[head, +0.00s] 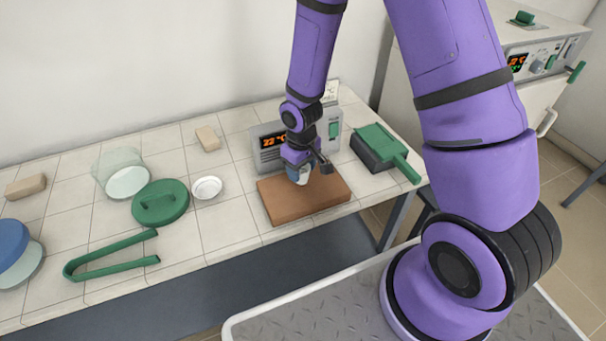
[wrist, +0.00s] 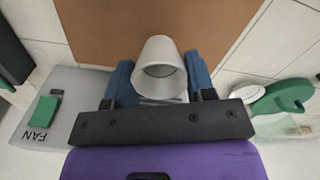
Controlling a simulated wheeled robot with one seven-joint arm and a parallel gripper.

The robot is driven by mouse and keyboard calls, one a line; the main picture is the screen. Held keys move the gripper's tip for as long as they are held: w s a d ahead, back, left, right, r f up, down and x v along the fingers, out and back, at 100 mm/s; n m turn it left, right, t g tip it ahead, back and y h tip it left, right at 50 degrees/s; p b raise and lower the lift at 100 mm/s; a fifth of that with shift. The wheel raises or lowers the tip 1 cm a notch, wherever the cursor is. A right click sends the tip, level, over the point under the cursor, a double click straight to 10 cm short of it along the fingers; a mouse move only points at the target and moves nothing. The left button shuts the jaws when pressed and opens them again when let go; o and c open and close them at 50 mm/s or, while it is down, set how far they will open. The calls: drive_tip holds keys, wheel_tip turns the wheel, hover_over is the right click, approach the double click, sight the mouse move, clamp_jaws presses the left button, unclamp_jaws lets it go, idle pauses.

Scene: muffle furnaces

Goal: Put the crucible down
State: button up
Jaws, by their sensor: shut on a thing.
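The crucible is a small white-grey tapered cup. In the wrist view the crucible (wrist: 160,62) sits between the two blue fingers of my gripper (wrist: 160,85), which is shut on it. In the head view my gripper (head: 300,172) is over the brown board (head: 325,200), and the crucible is mostly hidden by the fingers. The board also fills the upper middle of the wrist view (wrist: 100,30). I cannot tell whether the crucible's base touches the board.
A device with a lit display (head: 270,142) stands behind the board. A green-topped dark box (head: 376,150) is to its right. A white dish (head: 207,187), green lid (head: 160,202), glass jar (head: 120,172), green tongs (head: 110,257) and tan block (head: 208,139) are to its left.

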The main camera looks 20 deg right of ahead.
sight(303, 175)
drive_tip(key=shift+w+d, duration=0.3)
drive_tip(key=shift+d, duration=0.05)
drive_tip(key=shift+d+f, duration=0.1)
drive_tip(key=shift+f, duration=1.7)
drive_tip(key=shift+f, duration=0.1)
drive_tip(key=o, duration=0.9)
drive_tip(key=shift+o, duration=0.2)
